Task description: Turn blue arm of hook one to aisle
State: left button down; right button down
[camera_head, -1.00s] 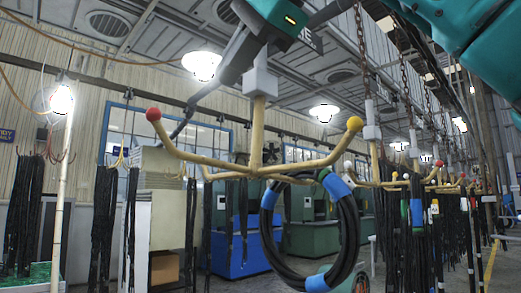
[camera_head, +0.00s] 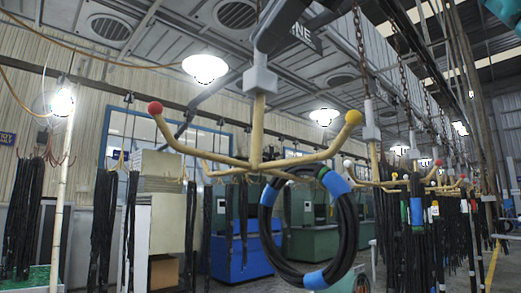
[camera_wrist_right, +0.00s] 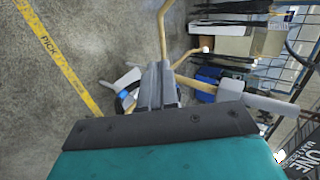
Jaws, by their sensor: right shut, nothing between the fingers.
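The nearest hook (camera_head: 257,130) hangs from a grey block and has yellow arms spread out sideways. One arm ends in a red ball (camera_head: 155,108) on the left, another in a yellow ball (camera_head: 353,117) on the right. I cannot make out a blue-tipped arm. A black hose coil (camera_head: 347,225) with blue bands hangs on the right side of this hook. My left gripper is not in view.
More hooks hang on chains (camera_head: 397,70) in a row to the right, with black hoses (camera_head: 455,235). A blue bin (camera_head: 235,255) stands behind. A lamp pole (camera_head: 60,190) stands left.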

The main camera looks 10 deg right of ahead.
jog(key=shift+s+d+b, duration=0.15)
jog(key=shift+s+d, duration=0.7)
jog(key=shift+s, duration=0.25)
jog(key=shift+s+d+b, duration=0.15)
jog(key=shift+s+d, duration=0.7)
jog(key=shift+s, duration=0.2)
